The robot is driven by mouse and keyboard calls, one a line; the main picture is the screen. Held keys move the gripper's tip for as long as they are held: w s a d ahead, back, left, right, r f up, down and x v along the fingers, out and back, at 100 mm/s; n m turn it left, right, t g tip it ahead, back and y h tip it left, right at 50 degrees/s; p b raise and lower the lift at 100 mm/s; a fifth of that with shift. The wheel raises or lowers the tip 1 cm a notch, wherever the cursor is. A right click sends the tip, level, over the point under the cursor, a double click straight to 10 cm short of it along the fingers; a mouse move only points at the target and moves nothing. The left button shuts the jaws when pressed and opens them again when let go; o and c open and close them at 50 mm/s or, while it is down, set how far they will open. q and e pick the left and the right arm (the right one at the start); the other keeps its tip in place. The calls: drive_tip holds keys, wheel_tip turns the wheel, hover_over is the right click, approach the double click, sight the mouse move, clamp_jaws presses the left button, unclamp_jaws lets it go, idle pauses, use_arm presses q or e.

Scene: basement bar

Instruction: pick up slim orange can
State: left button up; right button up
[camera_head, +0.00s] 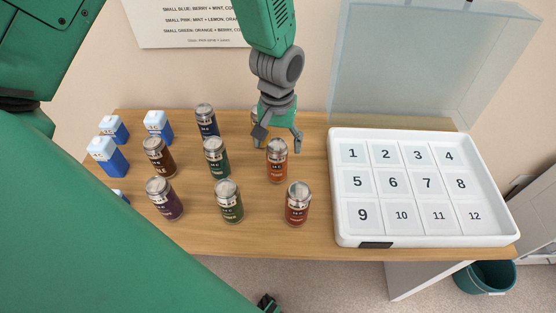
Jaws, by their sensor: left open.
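The slim orange can (277,168) stands upright on the wooden table, in the column of cans nearest the white tray. My left gripper (278,138) points down from above, its fingers spread open at the top of this can. One finger is at the can's upper left and the other at its upper right. I cannot tell whether they touch it. A further can (256,115) behind the gripper is mostly hidden. My right gripper does not show.
A rust-red can (298,205) stands in front of the orange one. A green can (216,160) and an olive can (228,203) stand to the left. Blue-white cartons (107,157) are farther left. A numbered white tray (340,218) with a raised clear lid (430,60) is right.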

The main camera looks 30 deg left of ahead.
use_arm(q)
wheel_tip(320, 180, down, 5)
drive_tip(key=shift+r, duration=0.2)
drive_tip(key=shift+s+r, duration=0.1)
drive_tip(key=c, duration=1.5)
drive_tip(key=shift+o, duration=0.2)
